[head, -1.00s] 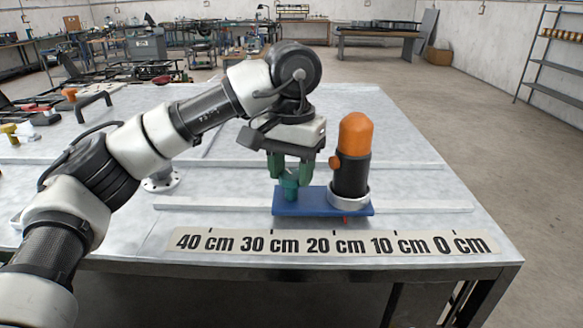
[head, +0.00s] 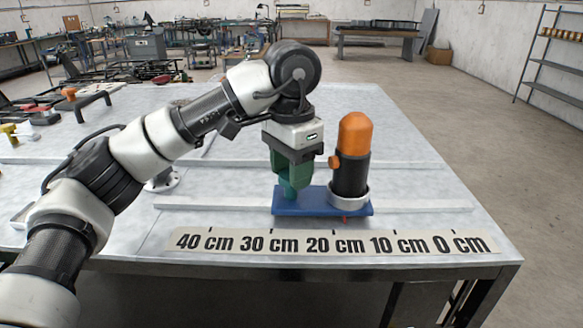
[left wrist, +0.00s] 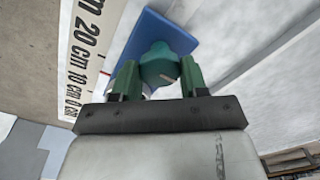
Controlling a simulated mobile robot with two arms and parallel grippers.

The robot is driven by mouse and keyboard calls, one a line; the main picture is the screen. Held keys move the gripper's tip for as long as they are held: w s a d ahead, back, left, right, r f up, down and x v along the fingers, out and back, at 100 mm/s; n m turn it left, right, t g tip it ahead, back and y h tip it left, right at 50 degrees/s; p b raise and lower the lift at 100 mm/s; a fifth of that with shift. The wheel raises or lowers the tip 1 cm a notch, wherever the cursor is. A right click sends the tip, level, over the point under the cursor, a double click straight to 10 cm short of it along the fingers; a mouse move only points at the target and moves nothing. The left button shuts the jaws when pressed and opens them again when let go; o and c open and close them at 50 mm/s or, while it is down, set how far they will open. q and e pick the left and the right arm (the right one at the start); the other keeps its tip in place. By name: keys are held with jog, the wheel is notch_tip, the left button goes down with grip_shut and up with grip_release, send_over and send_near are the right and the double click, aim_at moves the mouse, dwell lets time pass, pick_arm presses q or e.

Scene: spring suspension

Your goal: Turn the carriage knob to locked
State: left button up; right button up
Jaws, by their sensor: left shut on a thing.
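The blue carriage (head: 318,203) sits on the table's front rail, above the 20 to 10 cm part of the scale. A teal-green knob (head: 291,191) stands on its left part; it also shows in the left wrist view (left wrist: 160,65), with a short pale mark on its top. My left gripper (head: 289,180) points down over the knob and is shut on it, one green finger on each side in the left wrist view (left wrist: 161,78). A black cylinder with an orange dome (head: 352,150) stands on the carriage's right part. My right gripper is out of view.
A scale strip (head: 330,243) lies along the table's front edge. A second rail (head: 410,165) runs farther back. A black handle (head: 93,103) and small tools lie at the left. The table's right side is mostly clear.

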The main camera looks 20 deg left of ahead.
pick_arm(q)
jog(key=o, duration=0.9)
notch_tip(320, 180, up, 11)
jog(key=shift+f+p, duration=0.1)
jog(key=shift+p, duration=0.3)
